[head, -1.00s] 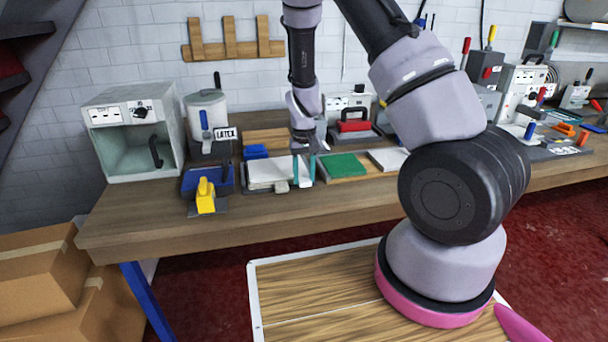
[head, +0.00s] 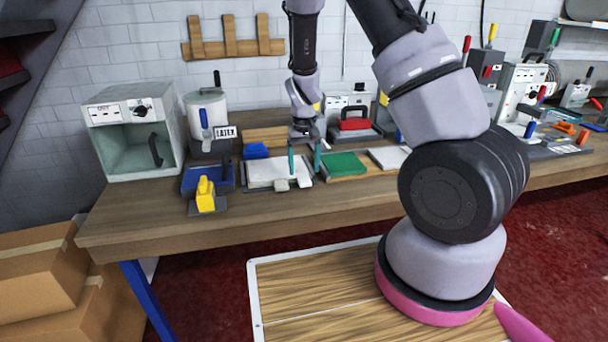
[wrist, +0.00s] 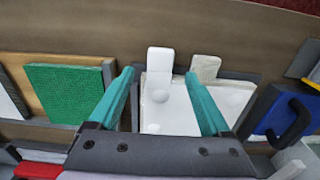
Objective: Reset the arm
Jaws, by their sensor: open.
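My gripper (head: 304,159) hangs over the workbench with its two teal fingers apart and nothing between them. The white pads (head: 268,172) also show in the head view, just left of my gripper. The small white blocks (head: 281,185) sit at the tray's front edge. Whether the fingers touch the tray cannot be told.
A green pad (head: 343,164) lies on a board to the right. A boxy oven (head: 131,130) and a latex pot (head: 207,117) stand behind. The bench's front strip (head: 290,212) is clear.

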